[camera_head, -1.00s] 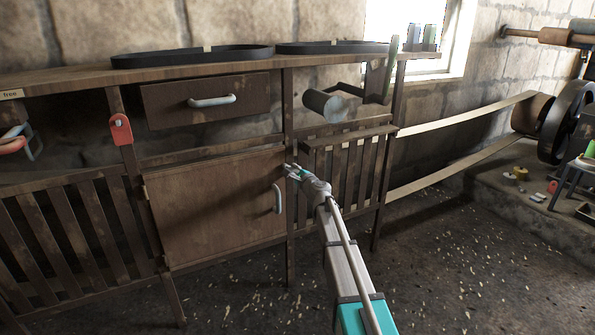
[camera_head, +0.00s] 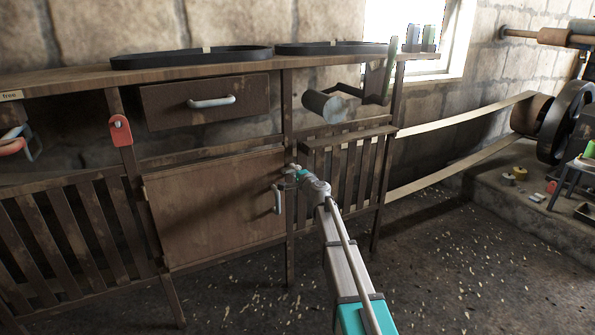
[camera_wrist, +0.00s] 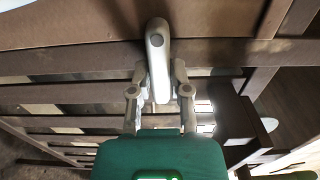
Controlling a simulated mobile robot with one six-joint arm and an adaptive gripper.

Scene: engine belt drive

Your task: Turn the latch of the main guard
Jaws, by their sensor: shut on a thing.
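A pale latch lever (camera_wrist: 157,45) with a round pivot shows in the wrist view, fixed on the wooden post beside the slatted guard (camera_head: 345,172). My gripper (camera_wrist: 160,93) has one finger on each side of the lever and is shut on it. In the head view my gripper (camera_head: 291,172) is at the post between the cabinet door and the slatted guard. There the lever is too small and too covered by the fingers to make out its exact angle.
The cabinet door (camera_head: 210,208) with its pale handle (camera_head: 277,199) is close to the left of my gripper. A red latch (camera_head: 120,130) hangs on a post further left. Black belts (camera_head: 190,57) lie on the bench top.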

